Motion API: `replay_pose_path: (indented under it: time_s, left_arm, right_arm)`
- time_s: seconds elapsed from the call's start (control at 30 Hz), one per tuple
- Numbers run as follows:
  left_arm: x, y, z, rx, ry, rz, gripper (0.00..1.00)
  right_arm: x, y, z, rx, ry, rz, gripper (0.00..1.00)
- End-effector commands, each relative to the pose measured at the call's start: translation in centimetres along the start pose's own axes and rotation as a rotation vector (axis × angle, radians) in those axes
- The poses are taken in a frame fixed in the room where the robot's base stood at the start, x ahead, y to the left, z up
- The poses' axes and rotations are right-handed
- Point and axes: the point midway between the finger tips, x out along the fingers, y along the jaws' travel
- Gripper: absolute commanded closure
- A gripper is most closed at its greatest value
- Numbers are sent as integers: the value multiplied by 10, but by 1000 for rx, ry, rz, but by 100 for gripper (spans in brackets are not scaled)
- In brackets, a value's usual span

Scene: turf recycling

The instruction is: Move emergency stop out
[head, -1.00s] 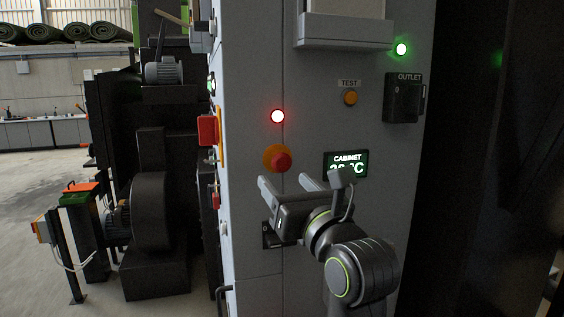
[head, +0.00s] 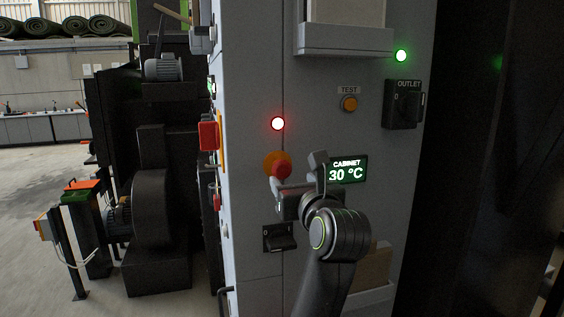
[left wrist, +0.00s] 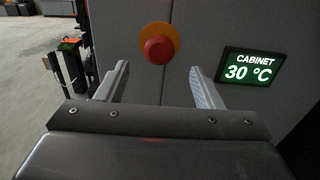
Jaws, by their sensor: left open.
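The emergency stop is a red mushroom button on an orange-yellow round plate (head: 281,168), mounted on the front of a grey cabinet (head: 255,240). My left gripper (head: 284,182) is open in front of the cabinet, just below the button in the head view. In the left wrist view the red button (left wrist: 158,51) appears ahead, between and slightly beyond the two spread fingers (left wrist: 160,76). No contact shows, and the fingers look empty. My right gripper is not in view.
A lit cabinet display (head: 348,171) reading 30 °C sits right of the button. A red lamp (head: 278,124) is above it, a black switch (head: 279,238) below it. A test button (head: 349,103) and an outlet switch (head: 402,105) are at upper right.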

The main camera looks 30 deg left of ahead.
Motion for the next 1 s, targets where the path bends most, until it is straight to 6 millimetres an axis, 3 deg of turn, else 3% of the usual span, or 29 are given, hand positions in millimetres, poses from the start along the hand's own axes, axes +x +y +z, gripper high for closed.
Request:
replay_pose_path:
  time_s: [0.5, 0.7, 1.0]
  left_arm:
    - [81, 1, 3, 3, -1, 3, 39]
    - [94, 1, 1, 1, -1, 1, 39]
    - [95, 1, 0, 0, 0, 0, 41]
  right_arm:
    - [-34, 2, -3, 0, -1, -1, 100]
    - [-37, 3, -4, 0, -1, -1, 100]
    - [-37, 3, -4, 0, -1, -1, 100]
